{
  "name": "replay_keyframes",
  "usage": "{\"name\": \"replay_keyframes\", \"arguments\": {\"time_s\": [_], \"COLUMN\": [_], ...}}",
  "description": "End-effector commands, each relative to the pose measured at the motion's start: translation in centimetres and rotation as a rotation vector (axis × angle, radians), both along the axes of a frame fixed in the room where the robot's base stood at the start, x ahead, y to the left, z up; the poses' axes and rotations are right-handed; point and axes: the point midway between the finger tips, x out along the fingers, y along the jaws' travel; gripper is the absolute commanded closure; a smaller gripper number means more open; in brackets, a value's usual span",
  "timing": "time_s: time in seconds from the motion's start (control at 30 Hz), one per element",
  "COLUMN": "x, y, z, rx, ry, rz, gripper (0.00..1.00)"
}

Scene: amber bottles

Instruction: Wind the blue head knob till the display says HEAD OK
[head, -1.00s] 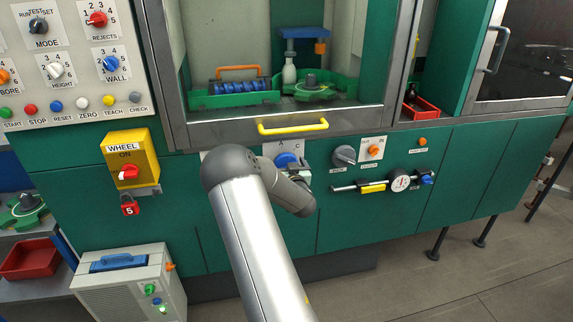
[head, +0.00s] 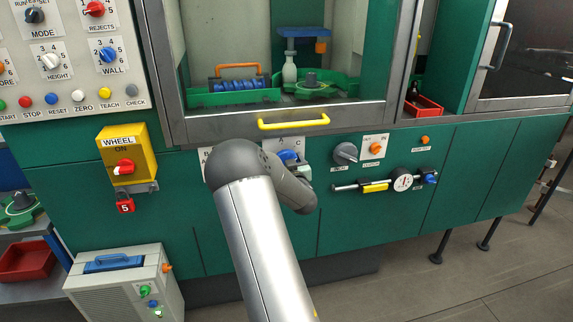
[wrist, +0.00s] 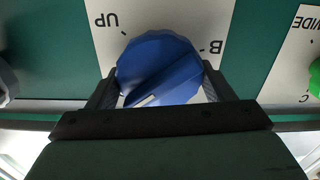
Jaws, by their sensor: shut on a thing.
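A faceted blue knob (wrist: 158,70) with a pale pointer mark fills the middle of the wrist view. It sits on a white plate lettered UP and B, which appear upside down. My gripper (wrist: 160,88) is shut on this knob, one dark finger at each side. In the head view the blue knob (head: 288,157) shows below the letters A and C, partly hidden by my arm. No display reading HEAD OK can be seen.
A yellow handle (head: 293,122) is just above the knob. A dark round knob (head: 345,153) and a dial gauge (head: 403,180) are to its right. The yellow WHEEL switch box (head: 127,155) is to the left. In the wrist view a green knob (wrist: 314,78) is at the right edge.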

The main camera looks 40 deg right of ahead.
Motion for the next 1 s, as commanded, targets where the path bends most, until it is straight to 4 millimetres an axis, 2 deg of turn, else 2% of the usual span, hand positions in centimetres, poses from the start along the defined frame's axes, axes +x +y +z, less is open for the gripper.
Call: {"name": "replay_keyframes", "arguments": {"time_s": [0.03,0.07,0.13,0.43,0.57,0.67,1.0], "x": [0.0,0.0,0.0,-0.1,-1.0,-2.5,-10.1], "y": [0.0,0.0,0.0,0.0,0.4,1.1,4.6], "z": [0.0,0.0,0.0,0.0,0.0,0.0,-0.1], "rx": [0.001,0.001,0.002,0.002,0.003,0.004,0.005], "ry": [0.002,0.002,0.001,0.0,-0.001,-0.002,0.0], "rz": [0.0,0.0,0.0,0.0,-0.001,-0.002,-0.002], "gripper": [0.48,0.22,0.03,0.03,0.03,0.03,0.03]}}
